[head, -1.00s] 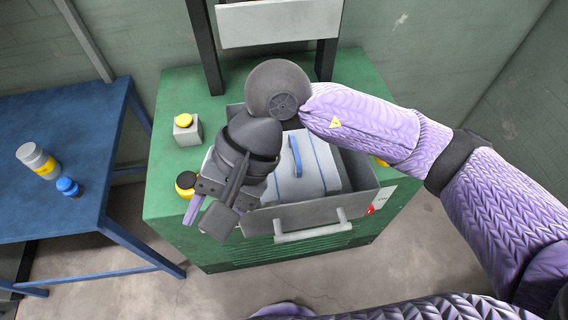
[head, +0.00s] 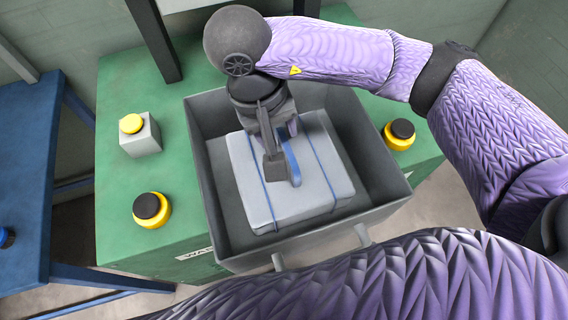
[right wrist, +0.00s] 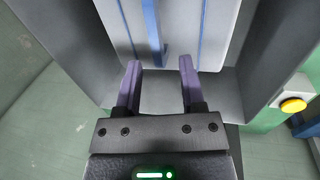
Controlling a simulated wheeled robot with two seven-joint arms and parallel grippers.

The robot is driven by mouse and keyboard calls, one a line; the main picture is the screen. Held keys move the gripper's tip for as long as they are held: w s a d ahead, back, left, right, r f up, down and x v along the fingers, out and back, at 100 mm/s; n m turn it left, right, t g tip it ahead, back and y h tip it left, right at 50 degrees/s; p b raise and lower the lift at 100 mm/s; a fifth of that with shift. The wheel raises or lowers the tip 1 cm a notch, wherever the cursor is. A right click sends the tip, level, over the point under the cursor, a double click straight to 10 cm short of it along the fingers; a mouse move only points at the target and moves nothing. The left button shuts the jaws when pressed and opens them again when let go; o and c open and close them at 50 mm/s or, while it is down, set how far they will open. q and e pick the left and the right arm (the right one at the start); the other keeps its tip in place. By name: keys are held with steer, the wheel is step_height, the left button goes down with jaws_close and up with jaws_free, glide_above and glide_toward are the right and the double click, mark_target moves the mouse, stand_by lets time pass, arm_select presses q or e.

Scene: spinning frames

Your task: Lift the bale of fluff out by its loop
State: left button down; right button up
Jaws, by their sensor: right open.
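The bale of fluff (head: 319,180) is a pale grey block with thin blue straps, lying in a grey open bin (head: 217,238). Its blue loop (head: 291,160) stands up along the top. In the head view my right gripper (head: 276,168) is over the bale, beside the loop, and hides part of it. In the right wrist view the gripper (right wrist: 160,75) is open with two purple fingers apart and nothing between them. There the loop (right wrist: 152,28) lies beyond the fingertips, over the bale (right wrist: 185,25). My left gripper does not show.
The bin sits in a green machine top (head: 115,185). A grey box with a yellow button (head: 140,140) and a yellow-black knob (head: 151,209) are on the left, another knob (head: 398,134) on the right. A blue table (head: 25,170) stands at left.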

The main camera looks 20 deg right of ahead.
mark_target(287, 149)
steer(key=f, duration=0.2)
steer(key=d+f, duration=0.1)
steer(key=f, duration=0.1)
steer(key=d+f+b, duration=0.1)
steer(key=f, duration=0.2)
steer(key=shift+w+f, duration=0.1)
steer(key=shift+c, duration=0.3)
jaws_close()
stand_by(0.8)
